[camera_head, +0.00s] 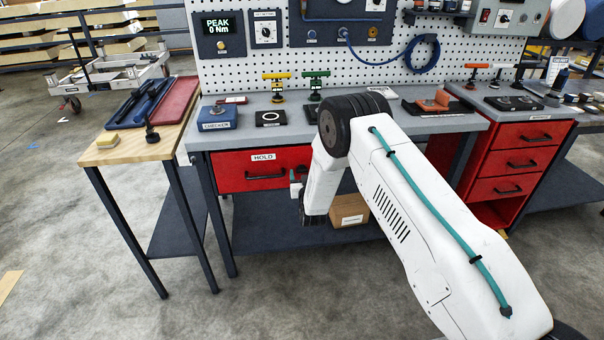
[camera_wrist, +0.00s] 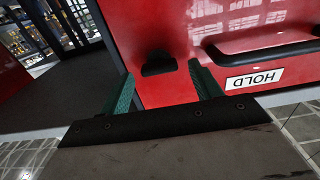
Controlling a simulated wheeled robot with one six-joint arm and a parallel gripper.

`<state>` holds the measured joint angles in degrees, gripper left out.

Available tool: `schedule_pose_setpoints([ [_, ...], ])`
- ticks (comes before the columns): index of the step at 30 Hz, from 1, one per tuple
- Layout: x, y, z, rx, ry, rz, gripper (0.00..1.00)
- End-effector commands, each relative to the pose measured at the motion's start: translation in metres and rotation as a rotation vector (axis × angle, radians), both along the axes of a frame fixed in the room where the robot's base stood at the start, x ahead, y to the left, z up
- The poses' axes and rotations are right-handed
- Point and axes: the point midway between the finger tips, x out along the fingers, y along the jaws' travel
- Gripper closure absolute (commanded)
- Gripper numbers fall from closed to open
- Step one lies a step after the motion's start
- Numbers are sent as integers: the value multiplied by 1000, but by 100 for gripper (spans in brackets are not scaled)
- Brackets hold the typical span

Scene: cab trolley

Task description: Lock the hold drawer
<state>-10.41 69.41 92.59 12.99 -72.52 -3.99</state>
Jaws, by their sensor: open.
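The red hold drawer (camera_head: 228,175) is under the left part of the workbench, and its front looks flush. It carries a white HOLD label (camera_head: 263,157) and a black bar handle (camera_head: 265,176). In the wrist view the drawer front (camera_wrist: 215,20) shows with the label (camera_wrist: 255,79) upside down. A small black catch or knob (camera_wrist: 158,62) sits on the red front beside the handle (camera_wrist: 270,47). My gripper (camera_wrist: 161,70) is open, with its teal fingers on either side of the black knob; contact cannot be told. In the head view my gripper (camera_head: 297,180) is at the drawer's right end.
A wooden side table (camera_head: 130,150) stands left of the workbench (camera_head: 240,134). A cardboard box (camera_head: 349,211) is on the shelf below. A red drawer cabinet (camera_head: 515,160) stands at the right. The floor in front of the left table is clear.

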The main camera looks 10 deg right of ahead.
Motion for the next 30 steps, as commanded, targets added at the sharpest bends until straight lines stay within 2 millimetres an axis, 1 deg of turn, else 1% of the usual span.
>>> schedule_pose_setpoints([
  [1, 5, 0, 0, 0, -1, 0, 36],
  [4, 11, 0, -1, 0, 1, 0, 36],
  [12, 14, -1, 0, 0, 1, 0, 36],
  [13, 14, -1, 0, 0, 1, 0, 39],
  [14, 14, -1, 0, 0, 1, 0, 48],
  [15, 14, -1, 0, 0, 1, 0, 59],
  [17, 14, 0, 0, 0, 1, 0, 75],
  [18, 13, 0, 0, 0, 1, 0, 81],
  [25, 13, 0, 0, 10, 1, 0, 81],
  [30, 13, -1, 0, 59, 0, 0, 81],
])
